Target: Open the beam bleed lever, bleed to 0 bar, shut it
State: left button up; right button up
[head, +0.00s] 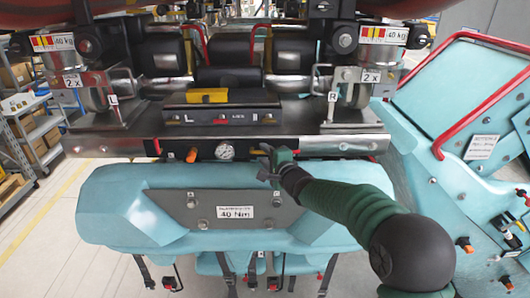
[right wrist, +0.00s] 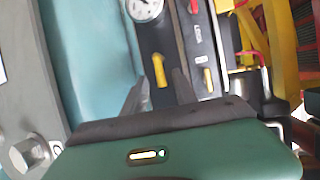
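A round white pressure gauge (head: 225,150) is set in the front of the dark beam (head: 330,145); its dial is too small to read. It also shows at the top of the right wrist view (right wrist: 145,8). A yellow lever (right wrist: 158,70) sits on the beam beside the gauge, which I take for the bleed lever. My right gripper (head: 268,160) is just right of the gauge in the head view. In the right wrist view its two fingers (right wrist: 162,88) are apart, with the lever between their tips; I cannot tell whether they touch it. My left gripper is not in view.
A turquoise padded seat piece (head: 110,200) lies below, and a red rail (head: 470,115) stands right.

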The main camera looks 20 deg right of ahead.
jog(key=shift+w+a, duration=0.1)
jog(key=shift+w, duration=0.2)
jog(key=shift+s, duration=0.15)
jog(key=shift+c, duration=0.5)
grip_shut()
